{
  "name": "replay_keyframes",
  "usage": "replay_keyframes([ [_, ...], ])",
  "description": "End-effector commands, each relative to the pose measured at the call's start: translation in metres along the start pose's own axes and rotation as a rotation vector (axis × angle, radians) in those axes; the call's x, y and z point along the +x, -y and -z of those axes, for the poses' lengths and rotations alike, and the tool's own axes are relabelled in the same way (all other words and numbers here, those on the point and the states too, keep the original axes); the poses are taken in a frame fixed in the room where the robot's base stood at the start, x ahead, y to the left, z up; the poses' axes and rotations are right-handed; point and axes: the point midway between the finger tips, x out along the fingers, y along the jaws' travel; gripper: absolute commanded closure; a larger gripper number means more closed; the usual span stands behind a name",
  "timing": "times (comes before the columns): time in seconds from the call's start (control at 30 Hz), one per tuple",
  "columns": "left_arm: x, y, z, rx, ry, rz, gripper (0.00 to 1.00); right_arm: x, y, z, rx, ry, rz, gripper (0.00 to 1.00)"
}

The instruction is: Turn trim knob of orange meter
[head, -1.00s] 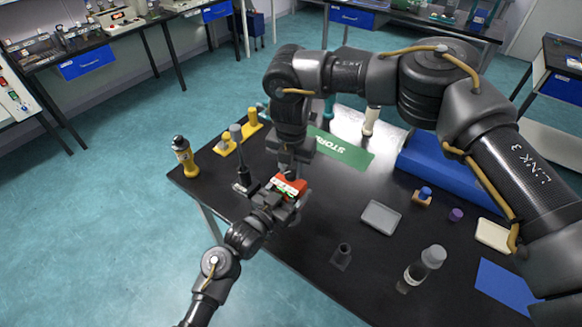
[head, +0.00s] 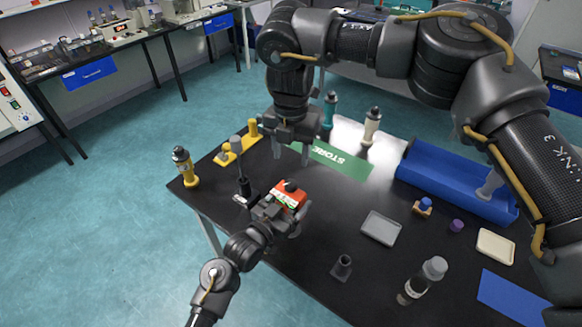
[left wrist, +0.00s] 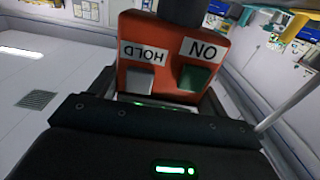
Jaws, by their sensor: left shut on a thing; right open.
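The orange meter (head: 289,195) is held above the black table near its left side. Its dark trim knob (head: 291,186) shows on top in the head view. In the left wrist view the orange meter (left wrist: 180,50) has a grey button under a HOLD label and a green button under an ON label, both labels upside down. The dark knob (left wrist: 181,11) is cut off at the top edge there. My left gripper (head: 280,209) is shut on the meter. My right gripper (head: 291,152) is open and empty, above and beyond the meter, apart from the knob.
A green STORE mat (head: 342,161) lies behind. A yellow-and-black bottle (head: 185,166) and a dark post (head: 242,172) stand to the left. A blue bin (head: 450,184), grey tray (head: 381,228) and grey-capped bottle (head: 423,280) are to the right.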

Motion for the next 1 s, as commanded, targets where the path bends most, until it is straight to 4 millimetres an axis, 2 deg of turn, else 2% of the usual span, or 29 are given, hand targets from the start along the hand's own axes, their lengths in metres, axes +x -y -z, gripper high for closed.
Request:
replay_keyframes([
  [0.1,0.000,0.000,-0.001,-0.001,0.003,-0.001,0.52,-0.016,0.000,0.000,0.000,0.002,0.001,0.48],
  [0.23,0.000,0.000,-0.001,-0.001,0.003,-0.001,0.52,-0.024,0.000,0.000,-0.001,0.000,0.001,0.48],
  [1.0,0.000,0.000,-0.001,0.000,0.002,0.000,0.52,-0.026,0.000,0.000,0.000,-0.001,0.001,0.48],
])
